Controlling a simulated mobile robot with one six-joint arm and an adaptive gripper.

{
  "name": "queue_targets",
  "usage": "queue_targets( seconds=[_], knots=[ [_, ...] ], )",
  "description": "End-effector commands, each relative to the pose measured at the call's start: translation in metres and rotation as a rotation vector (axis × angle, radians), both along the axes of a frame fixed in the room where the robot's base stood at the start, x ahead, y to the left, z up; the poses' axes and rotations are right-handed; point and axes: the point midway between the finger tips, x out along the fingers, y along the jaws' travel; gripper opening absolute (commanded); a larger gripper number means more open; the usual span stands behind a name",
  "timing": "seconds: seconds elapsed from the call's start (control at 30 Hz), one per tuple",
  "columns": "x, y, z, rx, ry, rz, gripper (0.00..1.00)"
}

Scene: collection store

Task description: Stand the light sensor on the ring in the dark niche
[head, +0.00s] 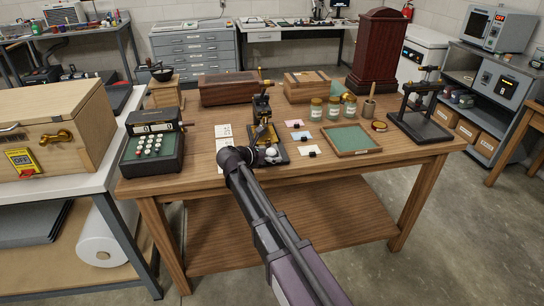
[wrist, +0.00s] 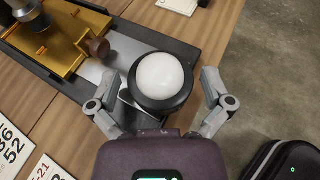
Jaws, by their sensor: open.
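The light sensor appears to be the white dome on a round black body (wrist: 160,78) in the wrist view. It also shows as a small white dome in the head view (head: 272,152). It is upright over the front part of the microscope's dark base plate. My gripper (wrist: 160,88) is open, with one finger on each side of the sensor and a visible gap at both. In the head view my gripper (head: 258,156) is at the front of the microscope. I cannot make out the ring or the dark niche in either view.
The microscope (head: 263,115) with its brass stage (wrist: 62,42) stands close beyond the sensor. A black keyed machine (head: 152,140) is to the left, number cards (wrist: 12,150) lie nearby, and a green-lined tray (head: 353,138) and jars (head: 333,108) are to the right. The table front right is clear.

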Motion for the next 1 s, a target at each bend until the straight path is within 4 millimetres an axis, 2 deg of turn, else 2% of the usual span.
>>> queue_targets(
  seconds=[0.23,0.47,0.5,0.53,0.57,1.0],
  knots=[
    [-0.0001,0.0000,0.0000,0.000,0.000,0.000,1.00],
    [-0.0002,0.0000,-0.0001,0.000,0.000,0.000,0.32],
    [-0.0001,0.0000,-0.0001,0.000,0.000,0.000,0.26],
    [-0.0001,0.0000,-0.0001,0.000,0.000,0.000,0.26],
    [-0.0001,-0.0001,0.0000,0.000,0.000,-0.001,0.18],
    [0.0001,-0.0003,0.0049,0.000,0.000,-0.001,0.18]
  ],
)
